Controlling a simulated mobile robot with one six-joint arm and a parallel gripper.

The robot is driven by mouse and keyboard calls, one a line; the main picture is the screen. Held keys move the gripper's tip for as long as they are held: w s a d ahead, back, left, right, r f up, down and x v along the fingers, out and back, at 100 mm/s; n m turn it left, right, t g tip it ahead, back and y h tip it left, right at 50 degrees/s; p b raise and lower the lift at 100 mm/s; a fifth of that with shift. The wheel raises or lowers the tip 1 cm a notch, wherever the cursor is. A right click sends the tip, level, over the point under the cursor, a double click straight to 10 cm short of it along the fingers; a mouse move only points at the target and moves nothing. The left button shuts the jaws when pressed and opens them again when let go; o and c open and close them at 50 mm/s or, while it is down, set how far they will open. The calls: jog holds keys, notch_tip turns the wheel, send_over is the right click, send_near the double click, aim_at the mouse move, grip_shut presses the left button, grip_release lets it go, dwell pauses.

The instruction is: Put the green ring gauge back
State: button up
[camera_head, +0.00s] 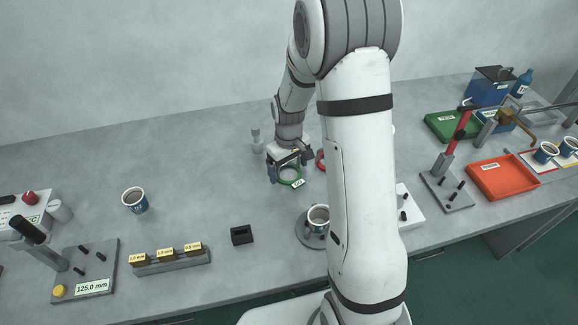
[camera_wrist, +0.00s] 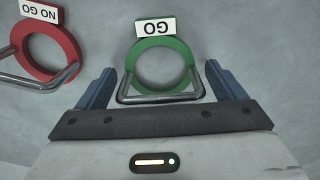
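The green ring gauge (camera_wrist: 187,58) with a white GO label and a wire handle is centred in the wrist view, ahead of my gripper (camera_wrist: 160,70). My gripper's two blue fingers are wide apart, one on each side of the handle, with small gaps showing. In the head view, the green ring gauge (camera_head: 291,182) appears just below my gripper (camera_head: 285,170), partly hidden by it. Whether the ring touches the table is hard to tell. A red ring gauge (camera_wrist: 70,45) labelled NO GO lies to the left in the wrist view; in the head view it is mostly behind my arm (camera_head: 320,160).
A cup stands on a round grey base (camera_head: 303,236) near my arm. A black block (camera_head: 241,235), a rack of yellow gauge blocks (camera_head: 172,263) and another cup (camera_head: 135,200) are to the left. A small grey post (camera_head: 256,140) stands behind my gripper. Green (camera_head: 452,126) and orange trays (camera_head: 502,178) are right.

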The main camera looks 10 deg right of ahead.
jog(key=shift+o, duration=0.6)
jog(key=shift+r, duration=0.1)
jog(key=shift+r, duration=0.25)
notch_tip(320, 180, up, 11)
jog(key=shift+r, duration=0.15)
jog(key=s+r+m+t, duration=0.1)
jog(key=s+r, duration=0.3)
jog(key=s, duration=0.6)
jog(key=s+r+m+t, duration=0.1)
jog(key=s+r+m, duration=0.2)
jog(key=s, duration=0.8)
jog(key=shift+r+t, duration=0.3)
jog(key=shift+r, duration=0.2)
